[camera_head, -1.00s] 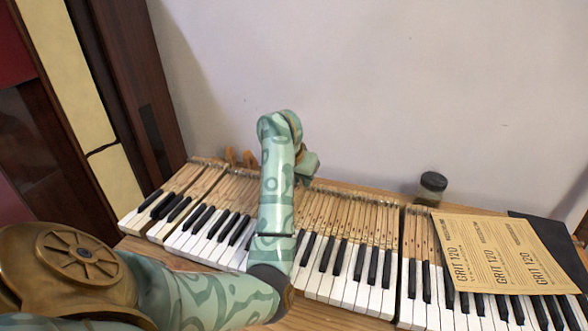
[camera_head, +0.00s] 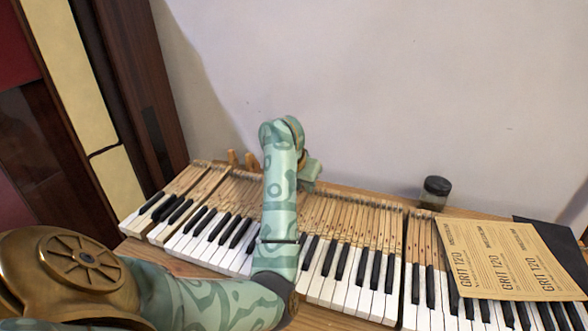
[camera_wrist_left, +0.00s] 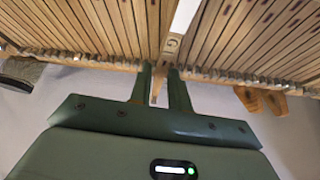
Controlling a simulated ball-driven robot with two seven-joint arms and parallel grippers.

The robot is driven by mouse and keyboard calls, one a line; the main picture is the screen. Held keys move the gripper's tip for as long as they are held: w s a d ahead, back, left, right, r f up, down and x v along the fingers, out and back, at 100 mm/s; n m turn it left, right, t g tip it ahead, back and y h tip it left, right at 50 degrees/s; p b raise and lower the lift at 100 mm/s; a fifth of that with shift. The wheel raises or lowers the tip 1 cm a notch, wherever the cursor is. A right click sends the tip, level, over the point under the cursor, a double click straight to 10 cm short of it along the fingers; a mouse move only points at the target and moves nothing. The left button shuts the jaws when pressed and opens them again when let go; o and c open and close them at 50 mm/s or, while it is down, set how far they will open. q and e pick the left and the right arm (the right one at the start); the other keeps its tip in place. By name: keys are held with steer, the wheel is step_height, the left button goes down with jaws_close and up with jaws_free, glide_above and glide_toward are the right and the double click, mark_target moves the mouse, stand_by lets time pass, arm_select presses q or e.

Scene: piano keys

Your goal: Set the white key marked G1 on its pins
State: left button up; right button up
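The G1 key (camera_wrist_left: 173,45) is a pale wooden stick with a "G" mark near its rear end in the left wrist view; the rest of the mark is too small to read. My left gripper (camera_wrist_left: 160,70) has its two green fingers closed on either side of this stick, near the back row of pins. The stick lies in the gap between neighbouring key sticks; whether it sits on its pins cannot be told. In the head view my left arm hides the key and the fingertips. My right gripper is not in view.
The keyboard (camera_head: 350,279) runs along the wooden bench, with keys close on both sides of the gripper. A sandpaper sheet (camera_head: 500,258) covers keys at the right. A dark-lidded jar (camera_head: 435,192) and wooden pieces (camera_wrist_left: 262,101) stand behind. A dark cabinet (camera_head: 135,95) is at the left.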

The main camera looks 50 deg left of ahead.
arm_select(q)
steer(key=shift+f, duration=0.4)
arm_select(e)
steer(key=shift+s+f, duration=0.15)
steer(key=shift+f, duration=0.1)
arm_select(q)
jaws_close()
steer(key=shift+r, duration=0.15)
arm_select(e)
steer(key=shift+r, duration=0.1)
arm_select(q)
step_height(320, 180, up, 8)
steer(key=p, duration=0.4)
steer(key=shift+r, duration=0.15)
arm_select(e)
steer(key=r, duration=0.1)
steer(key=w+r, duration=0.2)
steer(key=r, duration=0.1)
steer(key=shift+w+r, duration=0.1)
